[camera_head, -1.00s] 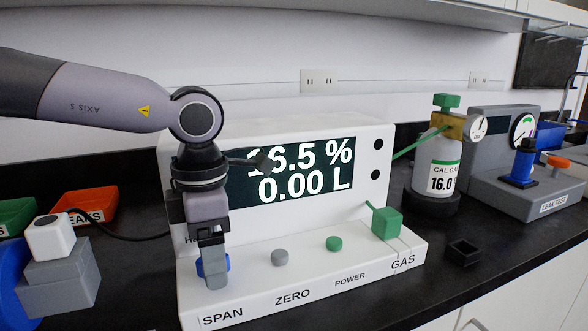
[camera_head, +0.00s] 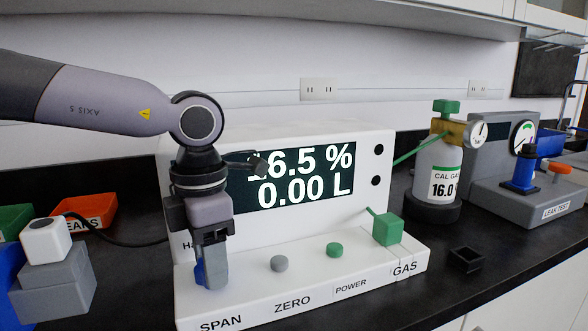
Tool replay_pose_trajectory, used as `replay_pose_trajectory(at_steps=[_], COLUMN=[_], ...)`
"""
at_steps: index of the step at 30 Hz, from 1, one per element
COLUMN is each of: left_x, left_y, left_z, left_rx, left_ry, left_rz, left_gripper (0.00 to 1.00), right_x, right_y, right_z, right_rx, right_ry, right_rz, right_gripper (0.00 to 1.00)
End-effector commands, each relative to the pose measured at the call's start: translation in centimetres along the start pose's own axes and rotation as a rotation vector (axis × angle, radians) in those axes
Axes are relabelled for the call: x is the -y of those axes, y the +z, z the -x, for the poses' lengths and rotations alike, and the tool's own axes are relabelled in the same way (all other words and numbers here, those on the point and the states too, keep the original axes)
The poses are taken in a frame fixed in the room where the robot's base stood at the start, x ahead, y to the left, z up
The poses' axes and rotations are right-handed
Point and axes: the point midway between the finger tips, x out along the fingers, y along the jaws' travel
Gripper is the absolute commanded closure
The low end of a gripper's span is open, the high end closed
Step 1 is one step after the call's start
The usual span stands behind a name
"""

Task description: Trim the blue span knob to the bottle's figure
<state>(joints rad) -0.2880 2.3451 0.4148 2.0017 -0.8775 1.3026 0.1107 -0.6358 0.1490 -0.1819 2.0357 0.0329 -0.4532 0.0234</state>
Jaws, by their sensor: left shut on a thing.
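The blue span knob (camera_head: 198,274) sits on the sloped front of the white analyser (camera_head: 290,134), behind the SPAN label. My left gripper (camera_head: 211,280) points down over it and is shut on it; its fingers hide most of the knob. The display (camera_head: 310,190) reads 16.5 % over 0.00 L, its left end partly covered by my left wrist. The calibration gas bottle (camera_head: 437,168) stands right of the analyser, and its label reads 16.0, with the end of the label turned away. My right gripper is not in view.
The grey zero knob (camera_head: 279,263), green power button (camera_head: 334,250) and green gas valve (camera_head: 387,229) lie right of my gripper. A leak-test unit (camera_head: 530,180) stands at the far right. An orange bin (camera_head: 84,211) and grey blocks (camera_head: 55,280) are at left.

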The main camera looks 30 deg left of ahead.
Motion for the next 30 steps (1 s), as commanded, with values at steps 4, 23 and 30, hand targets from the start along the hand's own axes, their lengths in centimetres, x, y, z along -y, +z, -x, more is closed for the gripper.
replay_pose_trajectory(at_steps=[4, 23, 30], left_x=[-0.1, -0.2, -0.2], left_y=[0.0, 0.0, -0.1], left_z=[-0.2, -0.2, 0.1], left_rx=[0.001, 0.003, 0.003], left_ry=[0.004, -0.002, -0.006], left_rz=[0.144, 0.485, 0.544], left_gripper=[0.69, 0.37, 0.28], right_x=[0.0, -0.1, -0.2], right_y=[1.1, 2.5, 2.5], right_z=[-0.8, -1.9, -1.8], right_rx=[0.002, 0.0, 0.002], right_ry=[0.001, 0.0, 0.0], right_rz=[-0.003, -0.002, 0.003], right_gripper=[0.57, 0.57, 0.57])
